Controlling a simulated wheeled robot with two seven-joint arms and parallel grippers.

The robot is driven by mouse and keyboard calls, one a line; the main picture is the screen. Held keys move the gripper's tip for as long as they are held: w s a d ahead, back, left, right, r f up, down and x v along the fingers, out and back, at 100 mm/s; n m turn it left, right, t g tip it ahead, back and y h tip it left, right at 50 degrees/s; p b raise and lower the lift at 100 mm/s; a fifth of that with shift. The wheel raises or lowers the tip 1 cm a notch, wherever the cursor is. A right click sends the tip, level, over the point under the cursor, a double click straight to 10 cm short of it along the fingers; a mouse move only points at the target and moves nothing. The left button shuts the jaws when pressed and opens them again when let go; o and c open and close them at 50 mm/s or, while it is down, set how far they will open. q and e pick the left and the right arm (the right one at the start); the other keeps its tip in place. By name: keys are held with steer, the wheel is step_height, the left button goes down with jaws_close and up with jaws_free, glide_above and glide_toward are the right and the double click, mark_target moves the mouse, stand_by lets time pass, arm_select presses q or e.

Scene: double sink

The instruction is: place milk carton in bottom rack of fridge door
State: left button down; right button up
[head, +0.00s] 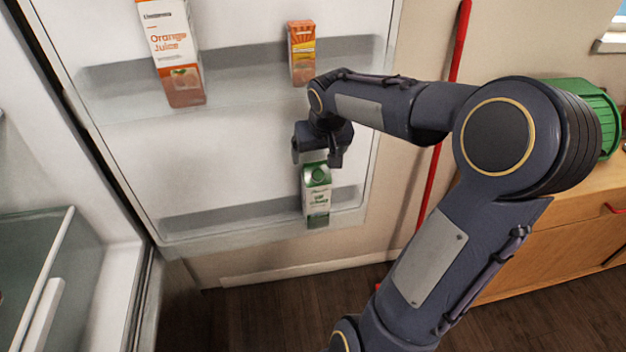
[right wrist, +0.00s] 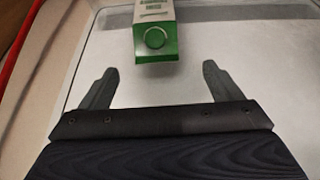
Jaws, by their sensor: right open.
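The milk carton (head: 317,199) is green and white. In the head view it stands upright in the bottom rack (head: 236,222) of the open fridge door, toward the rack's right end. My right gripper (head: 320,161) is just above the carton's top. In the right wrist view the carton (right wrist: 154,40) shows ahead of the open fingers of my right gripper (right wrist: 155,85), with nothing between them. The fingers look apart from it. My left gripper is in neither view.
An orange juice carton (head: 172,50) and a small orange carton (head: 302,52) stand in the upper door rack (head: 240,68). Fridge drawers (head: 60,265) are at left. A red pole (head: 441,140), a green container (head: 588,108) and a wooden cabinet (head: 548,258) are at right.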

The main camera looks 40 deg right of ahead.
steer(key=s+a+f+n+t+y, duration=0.1)
steer(key=s+a+n+y, duration=0.3)
steer(key=s+a, duration=1.4)
steer(key=a+y, duration=0.1)
steer(key=a, duration=0.2)
steer(key=shift+a+f+t+y, duration=0.2)
steer(key=shift+t+y, duration=0.1)
steer(key=shift+y, duration=0.1)
